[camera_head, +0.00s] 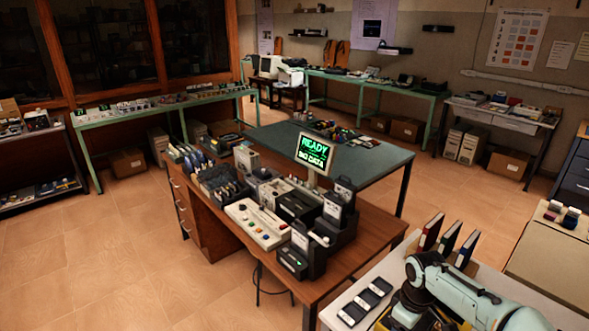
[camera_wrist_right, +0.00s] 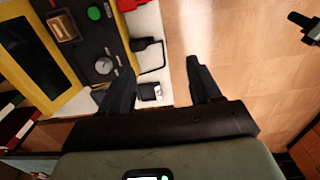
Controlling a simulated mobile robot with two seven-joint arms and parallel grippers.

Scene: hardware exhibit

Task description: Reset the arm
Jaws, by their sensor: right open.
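My right gripper (camera_wrist_right: 160,82) is open in the wrist view, its two dark fingers spread with nothing held. To its upper left is a dark control panel (camera_wrist_right: 88,48) in a yellow frame, with a green button (camera_wrist_right: 94,12), a red part (camera_wrist_right: 127,4) and a round knob (camera_wrist_right: 103,66). A small black item with a white label (camera_wrist_right: 150,91) lies on the white table between and beyond the fingers. In the head view a pale green jointed arm (camera_head: 452,283), apparently my right one, reaches over the white table and hides part of something yellow. My left gripper is out of view.
On the white table (camera_head: 340,300) lie several black devices (camera_head: 366,301), with upright binders (camera_head: 448,240) behind. A wooden desk (camera_head: 375,235) beyond carries equipment and a screen reading "READY NO DATA" (camera_head: 314,152). A cream cabinet (camera_head: 548,260) stands right. Tiled floor (camera_head: 90,250) is clear at left.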

